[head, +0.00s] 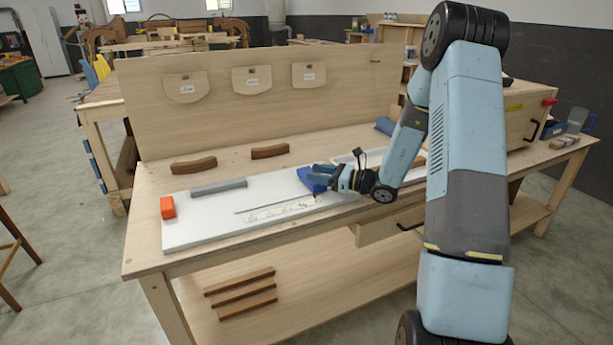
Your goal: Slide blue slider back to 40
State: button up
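The blue slider (311,179) sits toward the right part of the white board (195,235) on the workbench. My gripper (318,177) is at the slider, with its fingers over or against its right side. The fingers partly hide the slider, and I cannot tell whether they grip it. A thin dark slot (262,206) and a pale printed scale strip (280,210) run along the board left of the gripper. The numbers on the scale are too small to read. A small red mark (315,196) shows near the slot's right end.
An orange block (168,208) and a grey bar (218,187) rest on the board's left part. Two curved brown wood pieces (194,166) lie behind it. A wooden back panel (220,118) with hanging templates stands behind. A white tray (350,158) is behind my gripper.

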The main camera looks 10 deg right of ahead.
jog(key=v, duration=1.3)
jog(key=shift+s+d+f, duration=0.1)
jog(key=shift+s+d, duration=0.1)
jog(key=shift+d, duration=0.05)
jog(key=s+a+r+n+g+h, duration=0.5)
jog(key=s+a+r+n+g, duration=0.4)
jog(key=s+a+r+n, duration=0.45)
jog(key=s+d+r+n+t+h, duration=0.2)
jog(key=s+d+r+n+h, duration=0.1)
jog(key=s, duration=0.5)
jog(key=s+d+r+n+t+h, duration=0.2)
jog(key=s+r+n+t+h, duration=0.1)
jog(key=s+r+n+h, duration=0.2)
jog(key=shift+s+d+n+h, duration=0.4)
jog(key=shift+s+n+h, duration=0.8)
jog(key=shift+s+n, duration=0.4)
